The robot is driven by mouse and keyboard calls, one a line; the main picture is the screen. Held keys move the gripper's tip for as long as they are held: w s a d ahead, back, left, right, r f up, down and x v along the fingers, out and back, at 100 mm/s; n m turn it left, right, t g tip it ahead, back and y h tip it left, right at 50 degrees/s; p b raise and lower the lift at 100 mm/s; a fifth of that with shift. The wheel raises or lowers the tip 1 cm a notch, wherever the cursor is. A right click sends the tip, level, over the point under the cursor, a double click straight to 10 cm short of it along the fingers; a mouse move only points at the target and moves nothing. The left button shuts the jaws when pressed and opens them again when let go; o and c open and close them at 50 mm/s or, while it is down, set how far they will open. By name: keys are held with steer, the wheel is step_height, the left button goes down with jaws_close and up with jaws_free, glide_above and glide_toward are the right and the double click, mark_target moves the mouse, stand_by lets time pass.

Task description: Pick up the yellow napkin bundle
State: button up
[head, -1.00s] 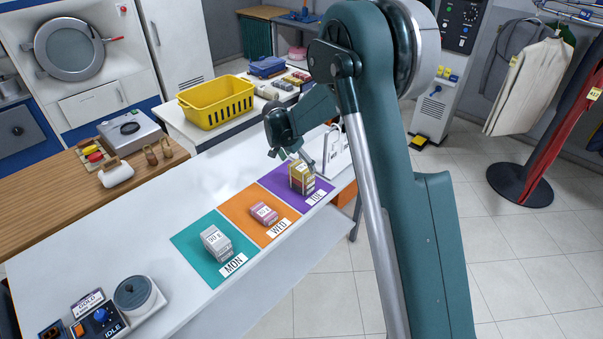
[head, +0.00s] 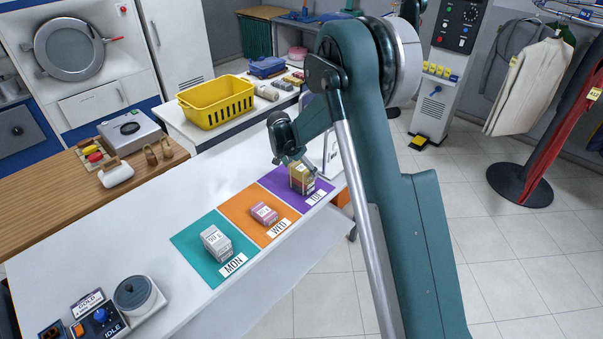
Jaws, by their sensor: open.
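The yellow napkin bundle (head: 302,180) sits on the purple mat (head: 283,188) labelled TUE, on the white counter. It is a small upright stack with a pale band. My gripper (head: 301,166) points down right at the top of the bundle, its fingers open. The fingers are small and dark in this view and partly overlap the bundle. I cannot tell whether they touch it or stand on both sides of it.
A pink bundle (head: 264,213) lies on the orange WED mat (head: 238,207). A grey-white bundle (head: 216,242) stands on the teal MON mat (head: 193,255). A white stand (head: 333,152) is close behind my gripper. A yellow basket (head: 216,103) is on the back table.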

mark_target(301, 167)
steer(key=shift+f, duration=0.1)
steer(key=shift+c, duration=0.2)
steer(key=c, duration=1)
steer(key=shift+r, duration=5.05)
